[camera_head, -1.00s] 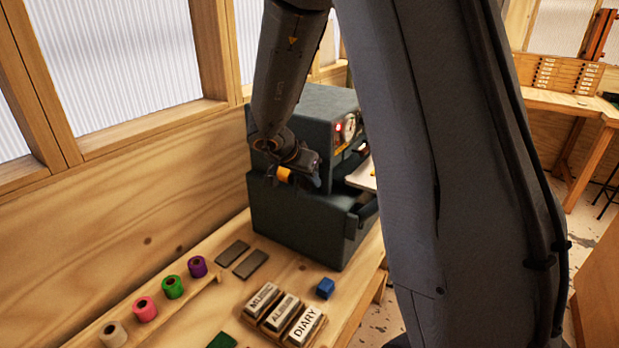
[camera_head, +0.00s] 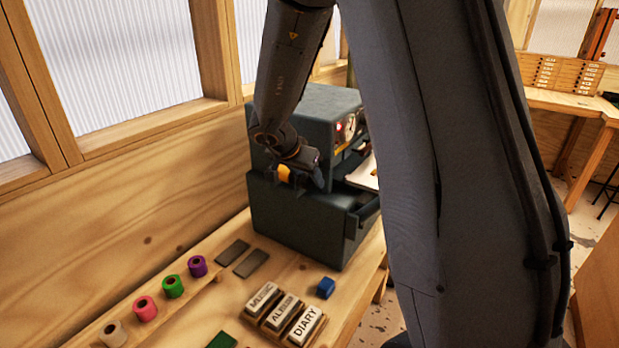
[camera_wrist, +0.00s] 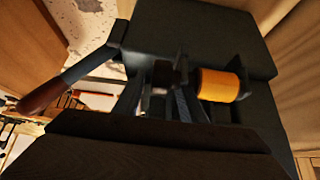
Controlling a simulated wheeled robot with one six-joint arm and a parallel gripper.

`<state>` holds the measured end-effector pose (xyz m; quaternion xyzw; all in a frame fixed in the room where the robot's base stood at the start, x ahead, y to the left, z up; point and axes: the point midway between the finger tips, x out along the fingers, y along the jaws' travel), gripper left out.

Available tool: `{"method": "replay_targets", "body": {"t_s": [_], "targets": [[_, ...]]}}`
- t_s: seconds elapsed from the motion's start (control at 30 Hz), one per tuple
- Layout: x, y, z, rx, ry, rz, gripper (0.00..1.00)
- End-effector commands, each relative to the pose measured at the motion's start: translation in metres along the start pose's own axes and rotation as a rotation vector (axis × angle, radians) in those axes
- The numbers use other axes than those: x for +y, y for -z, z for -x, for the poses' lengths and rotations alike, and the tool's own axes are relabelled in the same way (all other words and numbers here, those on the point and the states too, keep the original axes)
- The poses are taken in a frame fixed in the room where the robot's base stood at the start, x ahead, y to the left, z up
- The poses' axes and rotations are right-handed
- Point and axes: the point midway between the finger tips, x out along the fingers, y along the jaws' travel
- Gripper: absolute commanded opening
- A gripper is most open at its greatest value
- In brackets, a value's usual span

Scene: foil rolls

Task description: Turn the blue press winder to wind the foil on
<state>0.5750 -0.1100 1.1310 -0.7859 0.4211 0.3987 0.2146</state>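The dark blue-grey press (camera_head: 305,222) stands on the bench against the wall. An orange roll (camera_head: 285,173) sits at its near side, and in the wrist view the orange roll (camera_wrist: 221,85) is just right of my fingers. My gripper (camera_head: 316,176) is at the press's side, close to the roll. In the wrist view my gripper (camera_wrist: 165,90) points at a small dark part (camera_wrist: 166,74) between or just beyond the fingers. Whether it grips that part is not clear. I cannot make out a clearly blue winder; it may be this dark part.
A lever with a brown handle (camera_wrist: 45,97) sticks out left in the wrist view. On the bench are a purple roll (camera_head: 197,266), other coloured rolls, dark plates (camera_head: 251,263), a small blue object (camera_head: 326,288) and lettered blocks (camera_head: 305,326). My arm hides the press's right.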

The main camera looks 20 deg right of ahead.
Motion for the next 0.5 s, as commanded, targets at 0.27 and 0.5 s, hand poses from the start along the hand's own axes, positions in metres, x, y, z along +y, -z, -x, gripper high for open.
{"method": "replay_targets", "body": {"t_s": [0.27,0.5], "targets": [[-0.001,0.000,0.016,0.002,0.002,0.000,0.38],[-0.001,0.000,0.054,0.001,0.003,0.000,0.38]]}}
